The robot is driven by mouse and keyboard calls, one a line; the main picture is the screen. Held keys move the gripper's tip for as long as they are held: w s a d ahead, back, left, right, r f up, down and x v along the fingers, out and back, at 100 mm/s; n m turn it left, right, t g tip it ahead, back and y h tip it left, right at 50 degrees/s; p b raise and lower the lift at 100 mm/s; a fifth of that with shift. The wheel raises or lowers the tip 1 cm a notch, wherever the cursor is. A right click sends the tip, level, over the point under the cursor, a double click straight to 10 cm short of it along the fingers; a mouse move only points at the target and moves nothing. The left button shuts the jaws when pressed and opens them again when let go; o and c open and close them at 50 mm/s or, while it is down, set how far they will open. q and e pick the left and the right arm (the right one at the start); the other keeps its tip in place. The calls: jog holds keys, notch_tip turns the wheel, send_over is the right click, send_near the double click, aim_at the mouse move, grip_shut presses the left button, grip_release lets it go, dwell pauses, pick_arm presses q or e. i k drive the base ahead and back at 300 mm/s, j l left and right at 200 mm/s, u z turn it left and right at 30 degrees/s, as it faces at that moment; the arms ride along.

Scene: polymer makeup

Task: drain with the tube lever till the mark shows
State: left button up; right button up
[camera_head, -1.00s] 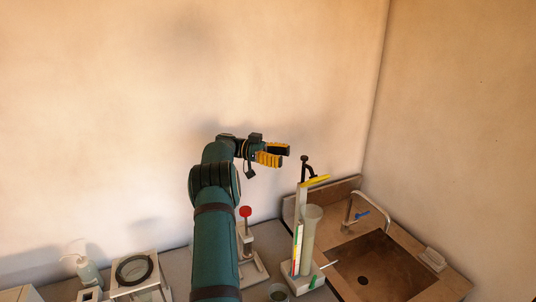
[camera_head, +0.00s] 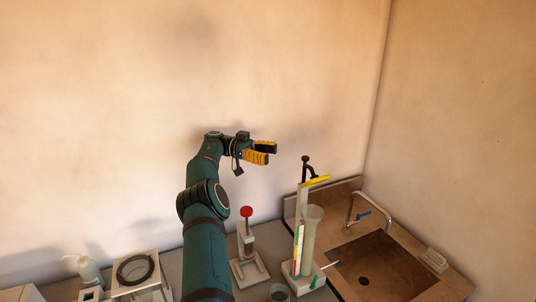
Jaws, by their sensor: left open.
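The tube stand with a pale upright tube (camera_head: 308,240) and a coloured scale strip (camera_head: 298,250) stands on the counter left of the sink. A yellow lever-like bar (camera_head: 315,181) sits at its top, and a green-tipped piece (camera_head: 315,281) shows low at its base. Which part is the tube lever, and whether a mark shows, I cannot tell at this size. My left gripper (camera_head: 268,153) is open and empty, with yellow finger pads, in the air up and left of the stand, apart from it. My right gripper is out of view.
A small press with a red knob (camera_head: 246,212) stands left of the tube stand. A round dish (camera_head: 279,292) is at the front. A wash bottle (camera_head: 88,271) and a ring frame (camera_head: 135,269) are at left. The sink (camera_head: 372,268) with its tap (camera_head: 352,208) is at right.

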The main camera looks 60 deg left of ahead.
aim_at(313, 286)
jog(key=k, duration=1)
